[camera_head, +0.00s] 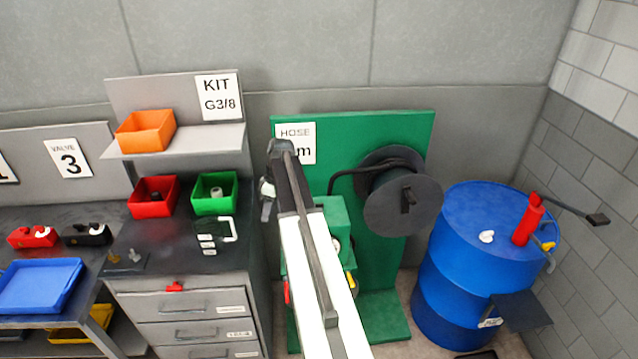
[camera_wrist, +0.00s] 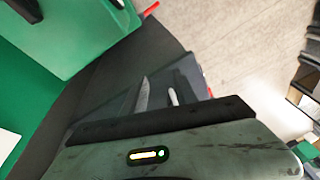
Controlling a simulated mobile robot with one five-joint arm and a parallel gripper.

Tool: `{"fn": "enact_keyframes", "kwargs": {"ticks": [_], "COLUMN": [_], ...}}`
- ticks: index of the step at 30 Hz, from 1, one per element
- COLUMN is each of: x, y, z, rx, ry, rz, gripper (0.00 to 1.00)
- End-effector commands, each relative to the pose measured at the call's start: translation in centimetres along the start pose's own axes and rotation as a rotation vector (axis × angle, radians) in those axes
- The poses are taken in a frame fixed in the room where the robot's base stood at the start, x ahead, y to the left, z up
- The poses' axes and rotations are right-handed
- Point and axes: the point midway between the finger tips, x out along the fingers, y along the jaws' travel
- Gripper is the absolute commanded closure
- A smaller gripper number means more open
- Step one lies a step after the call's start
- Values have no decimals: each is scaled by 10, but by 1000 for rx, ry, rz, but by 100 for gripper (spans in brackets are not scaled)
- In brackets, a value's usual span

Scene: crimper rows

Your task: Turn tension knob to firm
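A black bar-shaped knob (camera_head: 408,200) stands out from the dark round reel (camera_head: 385,214) on the green panel; its bar looks nearly upright. I see no readable "firm" mark, and cannot tell if this is the tension knob. My white arm crosses in front of the green machine (camera_head: 333,212) and hides part of it. My gripper (camera_head: 267,198) is left of the machine, well apart from the reel. In the wrist view, thin grey and pale parts show beyond my gripper body (camera_wrist: 158,95); whether the fingers are open is unclear. I see nothing held.
A blue drum (camera_head: 440,265) with a red pump stands right of the panel. A drawer cabinet (camera_head: 190,300) with red (camera_head: 153,208) and green (camera_head: 215,206) bins stands left. A green box face (camera_wrist: 75,30) fills the wrist view's upper left. Open floor shows upper right.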

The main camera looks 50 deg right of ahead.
Motion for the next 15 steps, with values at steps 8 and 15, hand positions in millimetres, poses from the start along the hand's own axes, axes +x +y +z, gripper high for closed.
{"fn": "enact_keyframes", "kwargs": {"ticks": [8, 15], "x": [-52, -67], "y": [134, 160], "z": [122, 162], "rx": [-234, -319], "ry": [117, 152], "rz": [12, 29], "gripper": [65, 65]}}
